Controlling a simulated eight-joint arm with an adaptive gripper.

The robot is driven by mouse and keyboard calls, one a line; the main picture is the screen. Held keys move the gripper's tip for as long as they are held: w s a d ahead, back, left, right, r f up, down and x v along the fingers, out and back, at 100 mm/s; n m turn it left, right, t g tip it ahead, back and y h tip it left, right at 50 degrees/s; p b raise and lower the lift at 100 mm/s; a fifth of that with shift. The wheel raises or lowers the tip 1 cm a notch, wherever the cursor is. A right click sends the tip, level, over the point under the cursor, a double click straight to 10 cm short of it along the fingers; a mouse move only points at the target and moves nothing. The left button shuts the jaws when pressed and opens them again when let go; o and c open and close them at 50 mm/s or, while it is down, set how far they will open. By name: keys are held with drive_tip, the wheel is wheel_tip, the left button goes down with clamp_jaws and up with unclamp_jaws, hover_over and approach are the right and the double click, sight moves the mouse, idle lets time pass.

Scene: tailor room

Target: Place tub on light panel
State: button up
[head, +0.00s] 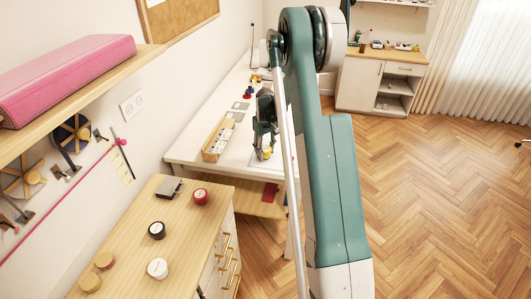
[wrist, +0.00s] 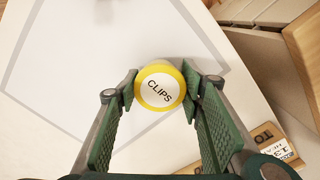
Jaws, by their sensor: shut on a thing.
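A round tub (wrist: 160,88) with a yellow rim and a white lid marked CLIPS is between the fingers of my gripper (wrist: 160,90), which is shut on it. In the head view my gripper (head: 264,148) is over the white table, with a bit of the yellow tub (head: 267,154) showing at its tip. A flat white panel with a grey outline (wrist: 95,50), which looks like the light panel, lies beneath and around the tub in the wrist view. I cannot tell whether the tub touches it. My arm hides part of this area in the head view.
A wooden tray (head: 216,140) with cards lies on the white table (head: 190,150), left of my gripper. Small blue and red items (head: 248,93) stand farther back. A wooden cabinet top (head: 130,225) in front holds several round tubs and a grey box (head: 169,188).

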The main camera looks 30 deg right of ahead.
sight(265, 149)
drive_tip(key=shift+f, duration=0.3)
drive_tip(key=shift+f, duration=0.15)
drive_tip(key=o, duration=0.9)
wheel_tip(265, 149, up, 12)
drive_tip(key=shift+r, duration=0.15)
idle(0.3)
idle(0.6)
